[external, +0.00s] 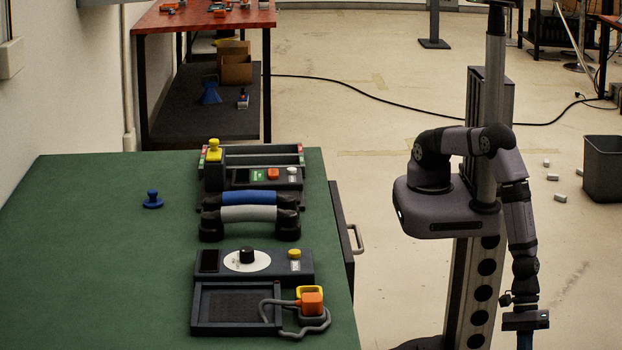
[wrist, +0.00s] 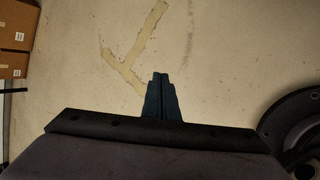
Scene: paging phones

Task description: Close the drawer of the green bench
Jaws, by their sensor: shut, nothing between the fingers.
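The green bench (external: 90,250) fills the left of the external view. Its drawer (external: 341,225) is on the bench's right side, with a dark front and a grey bar handle (external: 355,238). The drawer front stands out a little from the bench edge; how far it is open is hard to tell. My gripper (external: 525,341) hangs low at the lower right, well to the right of the drawer and apart from it. In the wrist view my gripper (wrist: 160,85) has its blue fingers together, with nothing between them, over bare floor.
Phone-like devices with a blue handset (external: 249,197), a grey handset (external: 249,213) and a dark tray (external: 235,308) stand on the bench. A blue knob-shaped piece (external: 152,199) lies left of them. A bin (external: 603,168) stands far right. Floor between drawer and my base is clear.

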